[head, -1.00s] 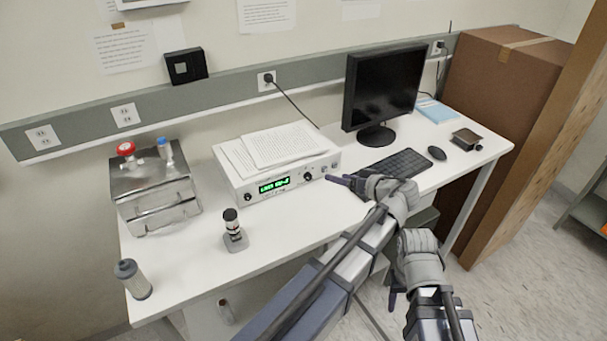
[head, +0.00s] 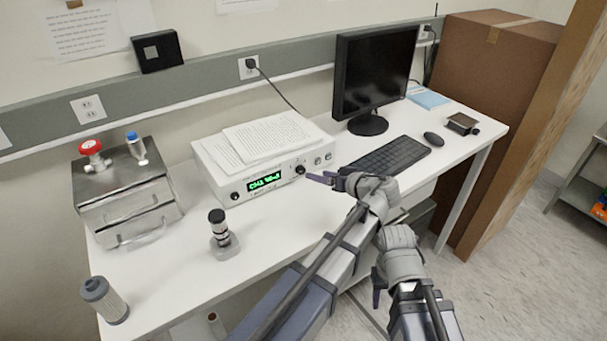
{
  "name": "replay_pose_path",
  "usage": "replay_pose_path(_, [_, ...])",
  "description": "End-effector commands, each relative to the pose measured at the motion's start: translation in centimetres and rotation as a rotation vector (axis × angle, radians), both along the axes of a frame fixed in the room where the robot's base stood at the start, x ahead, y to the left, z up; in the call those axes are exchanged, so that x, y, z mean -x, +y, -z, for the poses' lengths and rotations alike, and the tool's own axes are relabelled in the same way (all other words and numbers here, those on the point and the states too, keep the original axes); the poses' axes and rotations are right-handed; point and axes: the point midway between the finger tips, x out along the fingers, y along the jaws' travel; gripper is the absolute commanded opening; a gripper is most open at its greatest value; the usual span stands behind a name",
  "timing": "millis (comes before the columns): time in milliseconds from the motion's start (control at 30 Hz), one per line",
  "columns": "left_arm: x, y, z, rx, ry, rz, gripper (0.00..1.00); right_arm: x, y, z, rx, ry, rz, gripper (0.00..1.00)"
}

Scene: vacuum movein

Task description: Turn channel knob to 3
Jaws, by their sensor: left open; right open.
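A white instrument box (head: 213,187) with a green lit display (head: 264,182) sits on the desk. Its front has a dark knob (head: 300,169) right of the display, another dark knob (head: 235,196) left of it, and two small grey controls (head: 323,158) at the right end. The knob labels and display text are too small to read surely. My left gripper (head: 322,179) is open, its dark fingers just right of and below the knob right of the display; I cannot tell whether they touch the box. My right gripper (head: 377,288) is open and empty, low in front of the desk.
Papers (head: 262,138) lie on the box. A keyboard (head: 388,157), monitor (head: 375,75) and mouse (head: 433,139) stand to the right.

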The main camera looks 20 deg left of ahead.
Motion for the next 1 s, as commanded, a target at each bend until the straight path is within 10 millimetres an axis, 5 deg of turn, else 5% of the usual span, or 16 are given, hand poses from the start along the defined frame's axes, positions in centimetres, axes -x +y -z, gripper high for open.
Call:
replay_pose_path(533, [-3.3, 5.5, 2.6, 0.0, 0.001, -0.001, 0.67, 0.0, 0.0, 2.6, 0.0, 0.0, 0.0, 0.5])
replay_pose_path(1000, [-3.6, 6.2, 2.8, 0.001, 0.001, 0.0, 0.63, 0.0, 0.0, 2.7, 0.0, 0.0, 0.0, 0.5])
